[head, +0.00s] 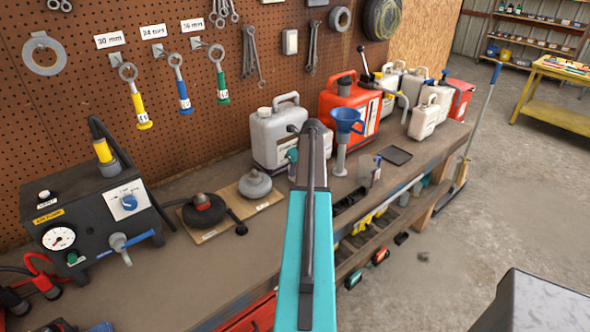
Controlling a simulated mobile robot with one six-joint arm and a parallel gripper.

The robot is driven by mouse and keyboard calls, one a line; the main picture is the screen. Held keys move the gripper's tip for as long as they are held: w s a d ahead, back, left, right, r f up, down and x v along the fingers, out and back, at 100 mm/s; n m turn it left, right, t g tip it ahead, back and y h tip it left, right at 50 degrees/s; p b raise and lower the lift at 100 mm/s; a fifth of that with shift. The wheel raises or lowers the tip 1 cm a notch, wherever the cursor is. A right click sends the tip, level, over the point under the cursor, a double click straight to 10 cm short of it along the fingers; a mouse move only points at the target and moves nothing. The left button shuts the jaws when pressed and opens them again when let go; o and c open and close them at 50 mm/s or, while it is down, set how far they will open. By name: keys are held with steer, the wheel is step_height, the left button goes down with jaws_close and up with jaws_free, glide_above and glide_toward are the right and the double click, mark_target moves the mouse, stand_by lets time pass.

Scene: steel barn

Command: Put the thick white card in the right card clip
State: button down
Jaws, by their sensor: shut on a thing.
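My teal arm reaches up the middle of the head view, over the bench. My gripper is hidden at its far end, and nothing held by it can be made out. Three white cards hang in a row on the pegboard: a 30 mm card (110,40), a 24 mm card (153,32) and a 36 mm card (193,25). I cannot tell their thickness or make out any card clips.
A black pump box (95,225) stands on the bench at left. Concrete floor (450,240) is open at right.

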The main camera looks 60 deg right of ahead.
steer(key=shift+f, duration=0.2)
steer(key=c, duration=1.8)
jaws_free()
steer(key=shift+r, duration=0.15)
steer(key=shift+b+v, duration=1.55)
steer(key=shift+v, duration=4.5)
steer(key=shift+o, duration=0.3)
